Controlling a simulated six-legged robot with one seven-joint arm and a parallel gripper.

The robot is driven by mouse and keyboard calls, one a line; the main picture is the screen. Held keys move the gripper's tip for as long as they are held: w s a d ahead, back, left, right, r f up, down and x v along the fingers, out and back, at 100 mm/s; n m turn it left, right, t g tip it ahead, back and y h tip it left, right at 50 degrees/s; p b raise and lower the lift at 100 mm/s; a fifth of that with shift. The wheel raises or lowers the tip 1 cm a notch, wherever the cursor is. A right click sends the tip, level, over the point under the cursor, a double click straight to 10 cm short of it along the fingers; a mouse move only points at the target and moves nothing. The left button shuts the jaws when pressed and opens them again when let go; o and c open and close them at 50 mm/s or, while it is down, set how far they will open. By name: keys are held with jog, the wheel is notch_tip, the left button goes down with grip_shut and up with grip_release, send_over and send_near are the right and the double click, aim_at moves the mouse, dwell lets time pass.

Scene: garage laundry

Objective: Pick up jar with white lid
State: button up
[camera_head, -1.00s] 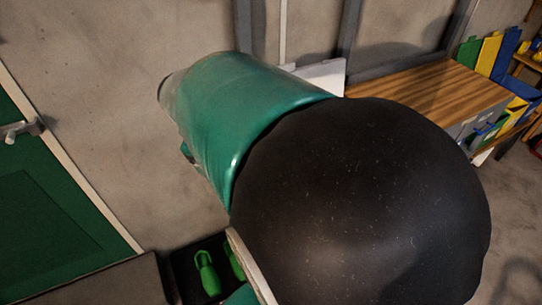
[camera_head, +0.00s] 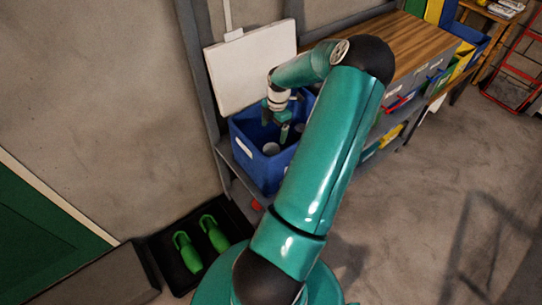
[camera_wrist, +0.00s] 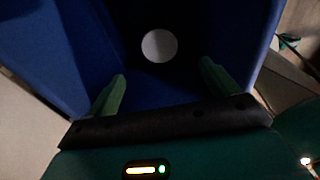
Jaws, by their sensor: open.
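The jar's round white lid (camera_wrist: 159,46) shows from above in the wrist view, inside a dark blue bin (camera_wrist: 232,35). The jar's body is hidden in shadow. In the head view a pale round top, likely the same lid (camera_head: 271,148), shows inside the blue bin (camera_head: 262,174). My gripper (camera_wrist: 164,84) is open and empty, its two green fingers apart over the bin's near side. The lid lies beyond the fingertips, roughly between them in the picture. In the head view my gripper (camera_head: 284,122) points down over the bin's opening.
A white board (camera_head: 250,70) stands behind the bin. A wooden-topped bench (camera_head: 425,45) with several coloured bins is to the right. The floor (camera_head: 440,150) at right is mostly clear.

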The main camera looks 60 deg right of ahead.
aim_at(272, 148)
jog(key=f, duration=0.9)
jog(key=a+f, duration=0.1)
jog(key=f, duration=0.4)
jog(key=shift+w+a, duration=0.1)
jog(key=shift+w, duration=0.15)
jog(key=c, duration=1.2)
jog(key=shift+o, duration=0.2)
jog(key=shift+r, duration=0.15)
